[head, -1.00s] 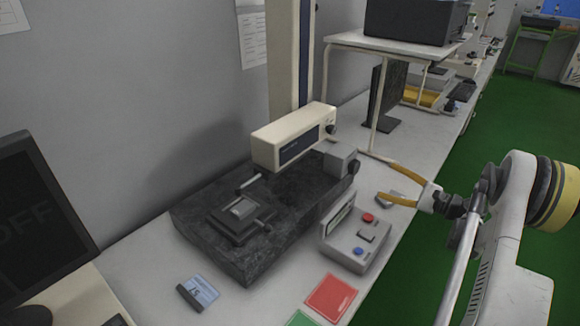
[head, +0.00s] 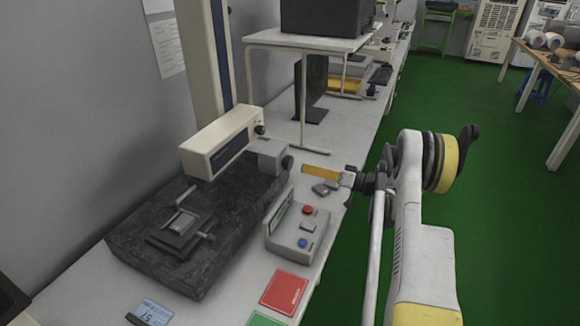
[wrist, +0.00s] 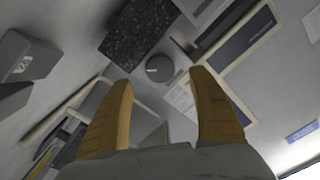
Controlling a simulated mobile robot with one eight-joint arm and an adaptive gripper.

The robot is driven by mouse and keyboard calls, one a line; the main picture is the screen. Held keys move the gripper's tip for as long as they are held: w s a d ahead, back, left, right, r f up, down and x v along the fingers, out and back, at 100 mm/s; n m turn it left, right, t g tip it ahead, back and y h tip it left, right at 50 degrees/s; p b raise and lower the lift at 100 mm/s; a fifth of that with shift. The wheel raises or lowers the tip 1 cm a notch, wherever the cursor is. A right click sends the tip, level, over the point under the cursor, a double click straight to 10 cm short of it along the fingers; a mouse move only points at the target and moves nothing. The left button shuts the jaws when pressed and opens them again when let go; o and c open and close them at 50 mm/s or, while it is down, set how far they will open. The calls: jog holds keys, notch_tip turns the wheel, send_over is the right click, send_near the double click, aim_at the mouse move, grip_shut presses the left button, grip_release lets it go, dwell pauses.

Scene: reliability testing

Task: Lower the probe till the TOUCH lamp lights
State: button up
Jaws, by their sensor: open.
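The measuring unit (head: 222,141), a cream box with a dark front strip, hangs on a tall column (head: 203,60) over a black granite base (head: 125,245). Its thin probe (head: 187,195) points down-left towards a small block (head: 181,221) on a dark stage (head: 165,238). Whether the probe touches the block cannot be told. A grey control box (head: 287,240) with red and blue buttons stands right of the base; no lit lamp can be made out. My gripper (head: 306,172) is right of the unit, above the bench. In the wrist view its yellow fingers (wrist: 163,100) are apart and empty, with a round knob (wrist: 160,69) beyond them.
A red card (head: 284,291) and a green card (head: 262,320) lie at the bench front. A raised shelf (head: 300,42) carrying a black box stands behind.

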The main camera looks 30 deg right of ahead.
aim_at(291, 164)
jog(key=b+x, duration=0.2)
jog(key=x, duration=0.5)
jog(key=shift+w+a, duration=0.15)
jog(key=shift+w, duration=0.05)
jog(key=c, duration=1.2)
